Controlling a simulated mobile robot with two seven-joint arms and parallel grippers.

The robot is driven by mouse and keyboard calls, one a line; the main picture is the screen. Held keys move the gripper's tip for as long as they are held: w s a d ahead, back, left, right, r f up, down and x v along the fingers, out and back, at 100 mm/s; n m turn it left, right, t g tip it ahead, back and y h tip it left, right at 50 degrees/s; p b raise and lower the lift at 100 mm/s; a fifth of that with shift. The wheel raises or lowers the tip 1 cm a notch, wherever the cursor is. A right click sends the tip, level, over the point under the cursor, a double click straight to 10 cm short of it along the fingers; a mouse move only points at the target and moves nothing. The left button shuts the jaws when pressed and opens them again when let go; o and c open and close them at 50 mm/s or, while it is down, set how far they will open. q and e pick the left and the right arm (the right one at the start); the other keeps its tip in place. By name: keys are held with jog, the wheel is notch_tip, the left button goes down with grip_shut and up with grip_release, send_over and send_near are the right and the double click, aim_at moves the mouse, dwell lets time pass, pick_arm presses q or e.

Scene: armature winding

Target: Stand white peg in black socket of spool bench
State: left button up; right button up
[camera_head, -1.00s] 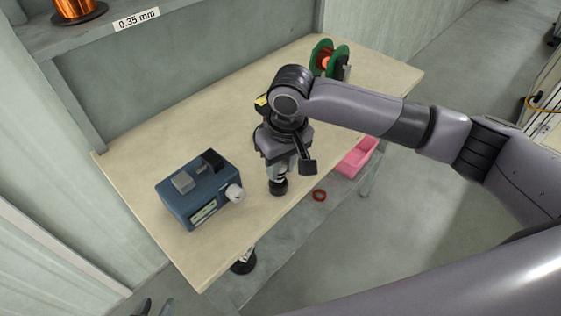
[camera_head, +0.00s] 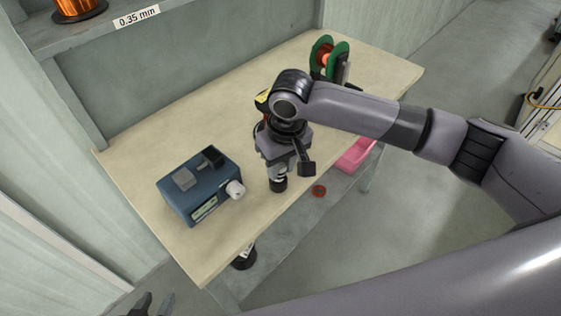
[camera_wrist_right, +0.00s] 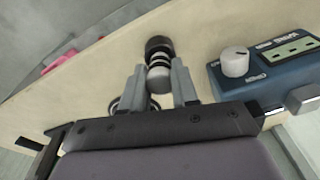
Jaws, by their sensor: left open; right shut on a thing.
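The right gripper (camera_head: 278,172) is shut on the white peg (camera_wrist_right: 158,78), which has dark bands and shows between the two fingers in the right wrist view. A black round piece (camera_wrist_right: 158,45) sits at the peg's far end. It also shows below the gripper in the head view (camera_head: 278,185), near the front edge of the wooden bench (camera_head: 130,170). I cannot tell whether this black piece is the socket or part of what I hold. The left gripper (camera_head: 153,304) is open and empty at the bottom edge, away from the bench.
A blue box with a white knob (camera_head: 200,188) stands to the left of the right gripper. A green-flanged spool (camera_head: 341,52) stands at the back right. The bench's left back is clear.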

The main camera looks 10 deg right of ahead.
jog(key=shift+f, duration=0.75)
jog(key=o, duration=1)
jog(key=shift+s+d+r, duration=0.1)
jog(key=shift+s+r, duration=0.1)
jog(key=shift+r, duration=1.6)
jog(key=shift+s+d+r, duration=0.1)
jog(key=shift+s+r, duration=0.1)
jog(key=shift+r, duration=1.55)
